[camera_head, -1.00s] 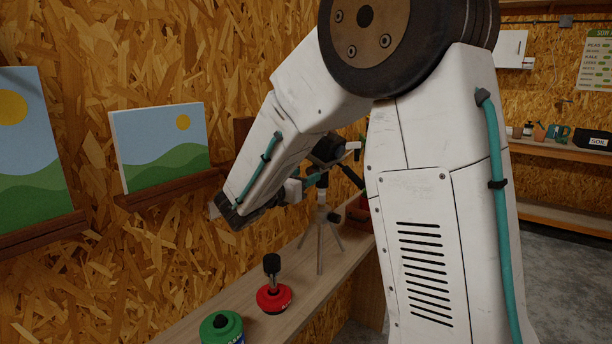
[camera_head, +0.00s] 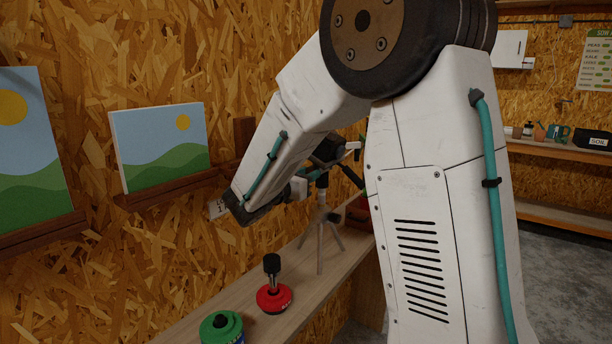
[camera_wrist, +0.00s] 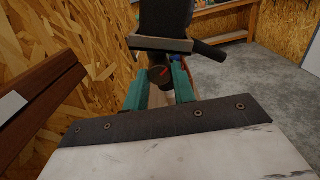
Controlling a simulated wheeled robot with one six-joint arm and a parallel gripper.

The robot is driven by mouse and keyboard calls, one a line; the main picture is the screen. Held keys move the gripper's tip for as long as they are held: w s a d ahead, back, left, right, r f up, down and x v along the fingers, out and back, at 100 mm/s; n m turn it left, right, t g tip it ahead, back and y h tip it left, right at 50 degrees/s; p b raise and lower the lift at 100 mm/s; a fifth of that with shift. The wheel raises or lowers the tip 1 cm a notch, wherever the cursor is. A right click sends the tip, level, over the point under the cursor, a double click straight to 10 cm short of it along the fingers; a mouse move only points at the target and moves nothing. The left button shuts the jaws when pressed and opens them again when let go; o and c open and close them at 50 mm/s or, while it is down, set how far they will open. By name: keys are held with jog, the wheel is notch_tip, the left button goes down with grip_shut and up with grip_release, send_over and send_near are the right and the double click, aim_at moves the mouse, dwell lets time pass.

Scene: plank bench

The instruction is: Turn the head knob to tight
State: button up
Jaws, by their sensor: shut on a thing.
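The tripod (camera_head: 320,230) stands upright on its splayed legs on the plank bench (camera_head: 290,262). Its dark head (camera_head: 327,150) shows beside my forearm, and in the wrist view the dark body above the grip fills the upper middle (camera_wrist: 165,18). The round dark head knob (camera_wrist: 157,77) has a red pointer mark on its face, tilted up to the right. My gripper (camera_wrist: 161,80) has its teal fingers on either side of the knob and is shut on it. In the head view my arm hides most of the grip and the knob. I cannot read a tight mark.
A red canister (camera_head: 274,298) with a dark top and a green canister (camera_head: 221,328) stand nearer on the bench. A dark red container (camera_head: 359,212) sits behind the tripod. Painted canvases (camera_head: 160,146) rest on wall ledges at left. A handle (camera_wrist: 208,50) juts right of the head.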

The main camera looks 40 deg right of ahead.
jog(key=shift+m, duration=3.5)
jog(key=o, duration=1)
jog(key=v, duration=0.8)
